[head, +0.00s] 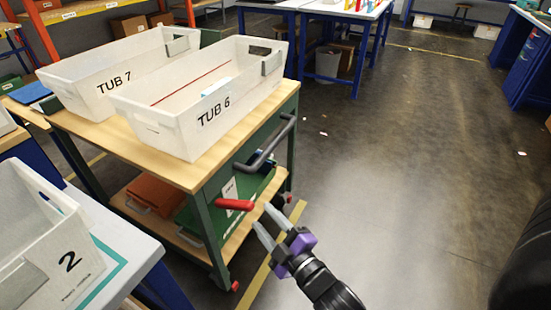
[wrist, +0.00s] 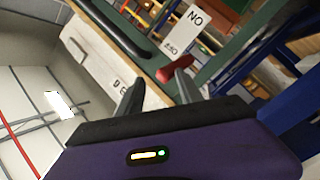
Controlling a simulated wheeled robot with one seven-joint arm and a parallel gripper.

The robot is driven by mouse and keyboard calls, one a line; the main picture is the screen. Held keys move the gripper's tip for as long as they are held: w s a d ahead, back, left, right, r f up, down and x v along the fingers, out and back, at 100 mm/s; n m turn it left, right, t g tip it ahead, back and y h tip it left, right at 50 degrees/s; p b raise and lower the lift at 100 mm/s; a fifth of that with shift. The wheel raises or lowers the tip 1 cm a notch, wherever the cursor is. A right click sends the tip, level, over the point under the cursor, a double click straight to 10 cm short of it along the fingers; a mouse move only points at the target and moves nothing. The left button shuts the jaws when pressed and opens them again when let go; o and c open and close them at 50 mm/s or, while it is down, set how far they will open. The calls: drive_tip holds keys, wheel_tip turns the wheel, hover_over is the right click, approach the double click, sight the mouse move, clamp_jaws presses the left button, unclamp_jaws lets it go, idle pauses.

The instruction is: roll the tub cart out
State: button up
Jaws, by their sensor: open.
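The tub cart (head: 184,176) has a wooden top and green legs. Two white tubs stand on it, tub 7 (head: 95,88) and tub 6 (head: 175,128). A dark grey push handle (head: 268,155) is on its right end, and also shows in the wrist view (wrist: 112,27). A red lever (head: 234,204) sticks out below that handle. My gripper (head: 264,215) is open and empty just right of the lever, fingers pointing toward the cart. In the wrist view the lever (wrist: 176,68) lies just ahead of the fingertips; I cannot tell if they touch.
A white tub marked 2 (head: 40,240) stands on a bench at the lower left, close to the cart. A white-topped blue table (head: 335,12) is behind. The floor (head: 400,180) to the right is mostly clear, with small scraps. A blue bench (head: 525,60) stands at the far right.

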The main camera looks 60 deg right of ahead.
drive_tip(key=w+d+f+n+g+h+b, duration=0.1)
drive_tip(key=w+d+h+b, duration=0.3)
drive_tip(key=d, duration=0.8)
drive_tip(key=n+g+h, duration=0.1)
drive_tip(key=h, duration=0.1)
approach(276, 143)
drive_tip(key=f+x, duration=0.1)
drive_tip(key=x, duration=1)
drive_tip(key=shift+d, duration=0.25)
clamp_jaws()
